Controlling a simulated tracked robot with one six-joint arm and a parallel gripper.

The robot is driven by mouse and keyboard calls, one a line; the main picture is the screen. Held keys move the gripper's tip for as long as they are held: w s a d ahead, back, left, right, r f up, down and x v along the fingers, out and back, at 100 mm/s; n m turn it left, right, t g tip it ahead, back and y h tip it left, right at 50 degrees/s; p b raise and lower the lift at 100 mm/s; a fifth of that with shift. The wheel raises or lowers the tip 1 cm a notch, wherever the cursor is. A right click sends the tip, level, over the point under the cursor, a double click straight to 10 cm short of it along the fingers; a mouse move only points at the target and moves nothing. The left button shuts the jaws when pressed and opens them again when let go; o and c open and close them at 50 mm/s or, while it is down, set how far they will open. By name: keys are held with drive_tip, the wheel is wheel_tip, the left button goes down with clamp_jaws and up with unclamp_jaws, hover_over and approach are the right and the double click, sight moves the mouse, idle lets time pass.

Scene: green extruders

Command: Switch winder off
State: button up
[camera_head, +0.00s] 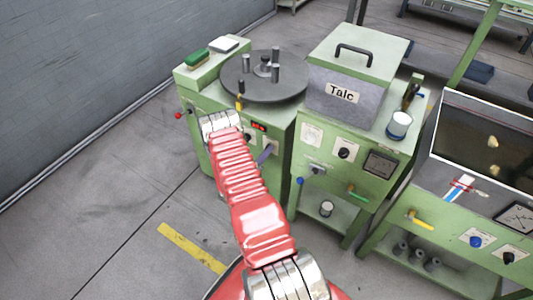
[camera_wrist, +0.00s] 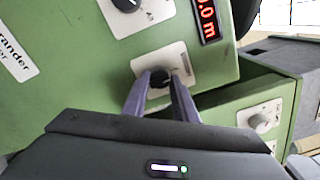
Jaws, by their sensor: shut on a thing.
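The winder (camera_head: 225,105) is the green machine at the left in the head view, with a dark round turntable (camera_head: 258,82) on top. Its red digital display (camera_head: 258,126) also shows in the wrist view (camera_wrist: 207,18), above and to the right of my gripper. In the wrist view a black knob (camera_wrist: 160,80) sits on a pale square plate (camera_wrist: 185,62) on the green front panel. My gripper (camera_wrist: 161,74) is shut on this knob, with a grey finger on each side. The fingers partly hide the knob and its plate. In the head view my arm covers part of the panel.
Another black knob (camera_wrist: 125,3) is at the top of the wrist view. A green machine with a "Talc" box (camera_head: 345,95) stands close on the right of the winder. A water tank (camera_head: 490,140) is farther right. Floor to the left is clear, up to a grey wall.

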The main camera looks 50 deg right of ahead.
drive_tip(key=shift+w+a+f, duration=0.1)
drive_tip(key=shift+w+f, duration=0.05)
drive_tip(key=shift+w, duration=0.1)
drive_tip(key=o, duration=1)
drive_tip(key=shift+s, duration=0.1)
drive_tip(key=shift+o, duration=0.2)
drive_tip(key=s+a, duration=0.1)
drive_tip(key=a, duration=1.2)
drive_tip(key=shift+s+a, duration=0.15)
drive_tip(key=shift+a, duration=0.15)
